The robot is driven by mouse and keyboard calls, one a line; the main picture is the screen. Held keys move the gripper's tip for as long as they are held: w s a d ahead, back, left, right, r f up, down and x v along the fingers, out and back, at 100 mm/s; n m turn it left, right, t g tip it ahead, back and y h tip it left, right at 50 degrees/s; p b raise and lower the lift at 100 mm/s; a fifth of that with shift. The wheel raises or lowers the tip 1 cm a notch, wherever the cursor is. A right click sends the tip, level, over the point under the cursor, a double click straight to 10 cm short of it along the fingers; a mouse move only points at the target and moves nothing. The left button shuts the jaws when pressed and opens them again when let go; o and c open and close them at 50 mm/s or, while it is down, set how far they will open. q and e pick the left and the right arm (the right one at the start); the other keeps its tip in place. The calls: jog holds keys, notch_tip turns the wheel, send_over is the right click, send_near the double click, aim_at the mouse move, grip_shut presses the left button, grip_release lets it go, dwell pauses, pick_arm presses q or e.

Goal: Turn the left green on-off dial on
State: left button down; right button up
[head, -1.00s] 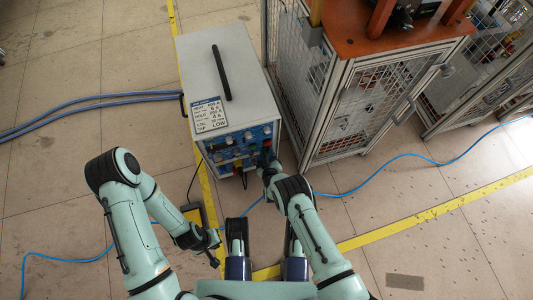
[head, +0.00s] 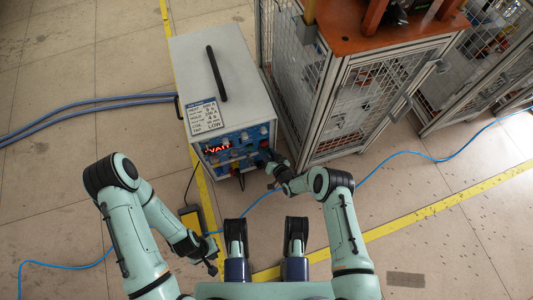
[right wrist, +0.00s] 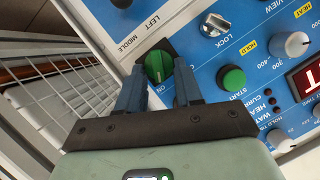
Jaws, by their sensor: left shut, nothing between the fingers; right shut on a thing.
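The induction heater (head: 245,80) is a light grey box with a blue control panel on its front. In the right wrist view the green dial (right wrist: 158,66) sits on the blue panel, with "ON" printed beside it. My right gripper (head: 265,158) is at the right part of the panel; in the right wrist view its fingers (right wrist: 159,76) are shut on the green dial, one on each side. A red display (head: 217,148) is lit on the panel. My left gripper (head: 211,266) is shut and empty, low over the floor in front of the heater.
A wire-mesh cabinet (head: 340,110) with an orange top (head: 355,35) stands close to the heater's right. A yellow-edged pedal box (head: 193,219) lies on the floor. Blue cables (head: 80,115) run at left. A green button (right wrist: 231,79) and a grey knob (right wrist: 297,45) are near the dial.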

jog(key=shift+d+f+m+y, duration=0.1)
jog(key=shift+m+y, duration=0.25)
jog(key=shift+m, duration=0.2)
jog(key=shift+d+f+m+y, duration=0.1)
jog(key=shift+m+y, duration=0.25)
jog(key=shift+m, duration=0.2)
jog(key=o, duration=1)
pick_arm(q)
jog(key=w+d+r+t+p, duration=0.1)
jog(key=w+r+t+p, duration=0.2)
jog(key=w, duration=0.6)
notch_tip(320, 180, up, 3)
jog(key=shift+w+r+m+p, duration=0.1)
jog(key=shift+w+m+p, duration=0.2)
jog(key=shift+p, duration=0.65)
pick_arm(e)
jog(key=v, duration=1.3)
jog(key=shift+d, duration=0.15)
pick_arm(q)
jog(key=shift+d, duration=0.1)
pick_arm(e)
jog(key=shift+s, duration=0.1)
